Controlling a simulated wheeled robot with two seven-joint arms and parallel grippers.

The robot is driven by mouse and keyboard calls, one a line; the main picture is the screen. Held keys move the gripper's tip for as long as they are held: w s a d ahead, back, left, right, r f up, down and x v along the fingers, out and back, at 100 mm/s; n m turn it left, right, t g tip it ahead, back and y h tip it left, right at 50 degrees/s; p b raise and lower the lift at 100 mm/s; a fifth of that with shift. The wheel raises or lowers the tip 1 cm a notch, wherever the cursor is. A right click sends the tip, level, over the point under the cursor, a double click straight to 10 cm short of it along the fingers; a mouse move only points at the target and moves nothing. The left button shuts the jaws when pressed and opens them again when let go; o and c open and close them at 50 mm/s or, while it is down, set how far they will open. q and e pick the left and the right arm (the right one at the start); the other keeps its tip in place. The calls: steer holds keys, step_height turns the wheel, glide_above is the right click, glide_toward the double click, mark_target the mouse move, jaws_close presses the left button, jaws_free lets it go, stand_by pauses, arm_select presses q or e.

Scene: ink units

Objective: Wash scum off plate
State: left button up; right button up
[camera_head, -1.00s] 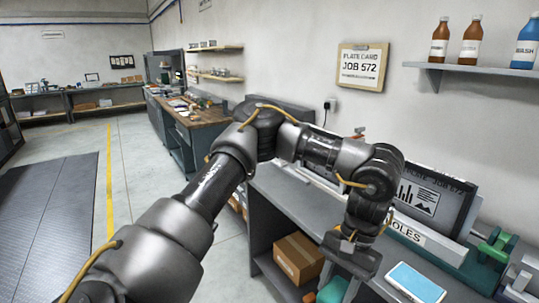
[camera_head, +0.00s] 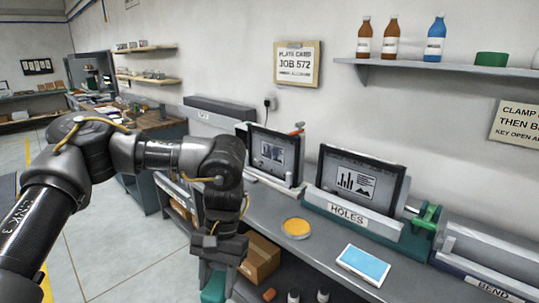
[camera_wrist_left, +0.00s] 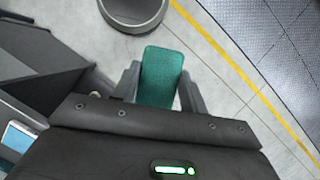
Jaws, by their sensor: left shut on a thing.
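My left gripper (camera_head: 215,275) is shut on a teal block (camera_head: 213,289), held beside the bench's front edge. In the left wrist view the teal block (camera_wrist_left: 162,78) sits between the two fingers (camera_wrist_left: 162,95). One dark-framed plate (camera_head: 361,180) with a chart picture stands upright in the green unit labelled HOLES (camera_head: 347,214). Another dark-framed plate (camera_head: 272,152) stands to its left. I cannot tell which surface bears scum. A flat light-blue pad (camera_head: 363,264) and a round orange-topped dish (camera_head: 296,228) lie on the bench. My right gripper is not in view.
The grey bench (camera_head: 320,246) runs along the wall; a cardboard box (camera_head: 261,258) sits beneath it. A BEND unit (camera_head: 487,262) is at the right. Bottles (camera_head: 391,37) stand on the wall shelf. A round grey bin (camera_wrist_left: 133,12) stands on the floor.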

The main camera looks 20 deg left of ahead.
arm_select(q)
steer(key=x, duration=2.1)
steer(key=shift+s, duration=0.15)
